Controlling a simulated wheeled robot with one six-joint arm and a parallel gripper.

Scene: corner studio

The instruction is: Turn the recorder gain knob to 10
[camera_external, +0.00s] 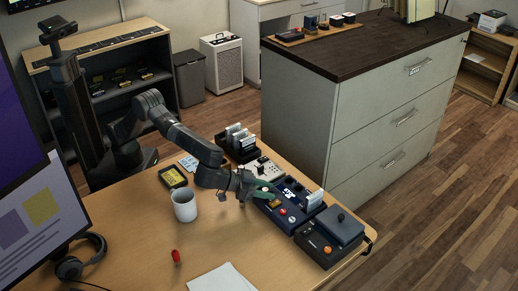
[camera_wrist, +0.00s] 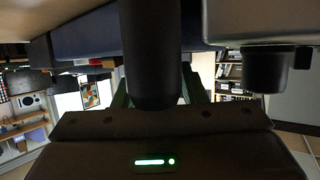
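In the external view my gripper (camera_external: 265,189), with green fingers, is low over the left end of a dark blue device with an orange display (camera_external: 292,207) near the desk's far edge. I cannot tell which device is the recorder, and no knob scale is readable. In the wrist view a thick dark cylinder (camera_wrist: 150,55), perhaps a knob, fills the middle and partly hides my green fingers, which show on both sides of it. Whether they touch anything is hidden. A second dark knob-like part (camera_wrist: 275,72) hangs under a grey panel at right.
A black box with an orange knob (camera_external: 327,249) stands right of the blue device. A cream panel (camera_external: 258,168) and a dark card holder (camera_external: 237,146) stand to its left. A white mug (camera_external: 185,205) and yellow-screened gadget (camera_external: 173,177) are nearby.

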